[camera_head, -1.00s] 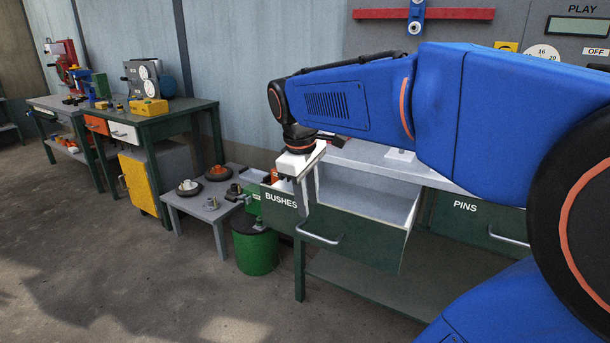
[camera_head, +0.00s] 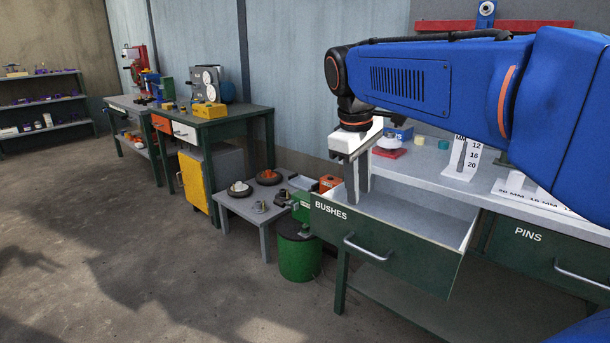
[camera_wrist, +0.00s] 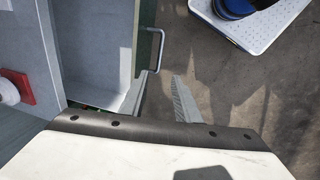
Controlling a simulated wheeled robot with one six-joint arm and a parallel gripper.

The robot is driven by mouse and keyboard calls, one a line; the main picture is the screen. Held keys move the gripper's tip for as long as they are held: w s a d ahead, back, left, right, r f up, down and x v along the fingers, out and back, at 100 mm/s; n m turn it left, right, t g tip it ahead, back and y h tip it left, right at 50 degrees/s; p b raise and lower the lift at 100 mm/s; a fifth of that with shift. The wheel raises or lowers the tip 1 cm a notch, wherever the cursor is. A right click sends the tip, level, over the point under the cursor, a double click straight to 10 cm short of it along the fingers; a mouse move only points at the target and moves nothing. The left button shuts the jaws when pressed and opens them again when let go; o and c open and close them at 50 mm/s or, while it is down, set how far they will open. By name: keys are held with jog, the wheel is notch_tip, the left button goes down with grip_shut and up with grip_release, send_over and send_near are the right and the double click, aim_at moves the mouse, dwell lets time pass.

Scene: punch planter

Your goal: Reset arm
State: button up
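My gripper (camera_head: 357,200) hangs from the blue arm with its fingers pointing down, close to the front left of the pulled-out drawer (camera_head: 385,247) labelled BUSHES. The wrist view shows its two grey fingers (camera_wrist: 166,76) apart with bare floor between them, so it is open and empty. In that view the drawer's pale inside (camera_wrist: 93,45) and its handle (camera_wrist: 157,45) lie to the left of the fingers. The part of the drawer floor behind the fingers is hidden in the head view.
A green bin (camera_head: 299,258) and a low grey table (camera_head: 246,212) with small parts stand left of the drawer. The bench top (camera_head: 425,173) holds a red block (camera_head: 390,152) and a white numbered gauge (camera_head: 462,160). Open floor (camera_head: 150,260) lies to the left.

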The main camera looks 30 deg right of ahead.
jog(key=s+a+f+m+t, duration=0.1)
jog(key=s+a+f, duration=0.2)
jog(key=f, duration=0.3)
jog(key=s+a+f+m+t+y, duration=0.1)
jog(key=s+a+f+m, duration=0.1)
jog(key=f, duration=0.4)
jog(key=s+a+f+m+t+y, duration=0.1)
jog(key=s+a+f+t, duration=0.1)
jog(key=s+a+f, duration=0.2)
jog(key=shift+s+a+f, duration=0.4)
jog(key=shift+s+f, duration=0.5)
jog(key=shift+s, duration=0.3)
